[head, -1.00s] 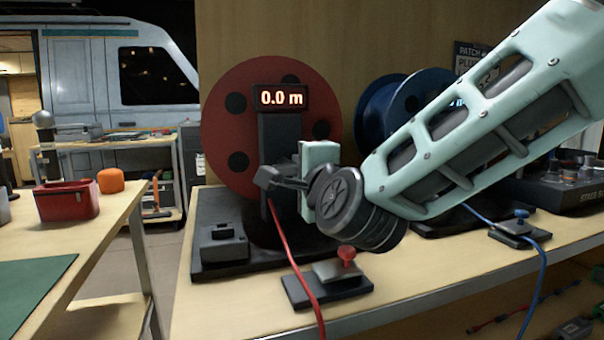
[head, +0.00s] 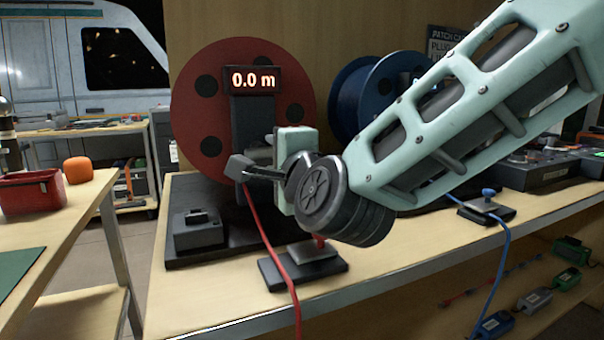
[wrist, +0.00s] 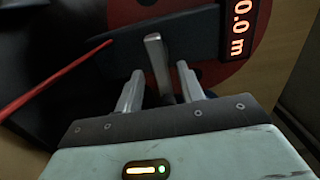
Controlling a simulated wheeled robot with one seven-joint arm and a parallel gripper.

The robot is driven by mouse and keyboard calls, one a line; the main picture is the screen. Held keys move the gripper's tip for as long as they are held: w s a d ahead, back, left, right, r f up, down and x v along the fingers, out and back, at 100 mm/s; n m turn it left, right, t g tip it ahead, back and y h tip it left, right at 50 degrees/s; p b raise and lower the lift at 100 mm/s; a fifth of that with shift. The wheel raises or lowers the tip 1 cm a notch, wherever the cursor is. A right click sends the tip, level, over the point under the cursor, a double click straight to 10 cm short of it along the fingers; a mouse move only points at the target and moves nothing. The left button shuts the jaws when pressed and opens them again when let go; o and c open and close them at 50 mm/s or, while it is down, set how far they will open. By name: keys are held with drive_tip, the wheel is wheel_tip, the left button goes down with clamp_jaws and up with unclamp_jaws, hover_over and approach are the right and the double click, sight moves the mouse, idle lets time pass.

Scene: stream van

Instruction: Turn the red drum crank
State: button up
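The red drum (head: 205,85) stands on a dark base on the bench, behind a dark post with a display (head: 252,79) reading 0.0 m. In the head view my gripper (head: 262,172) is in front of the post, partly hiding it. In the wrist view my gripper (wrist: 158,88) is open, one finger on each side of a grey metal bar (wrist: 154,52) that looks like the crank handle. Gaps show between the bar and both fingers. The rest of the crank is hard to make out in the head view. A red cable (head: 262,225) hangs down from near the post.
A blue drum (head: 350,95) stands behind my arm. A clamp block with a red knob (head: 303,262) sits at the bench front, and a blue-knobbed one (head: 487,207) to its right. A side table with a red bin (head: 32,192) stands left, across a floor gap.

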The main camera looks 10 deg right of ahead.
drive_tip(key=v, duration=1.4)
drive_tip(key=shift+s, duration=0.25)
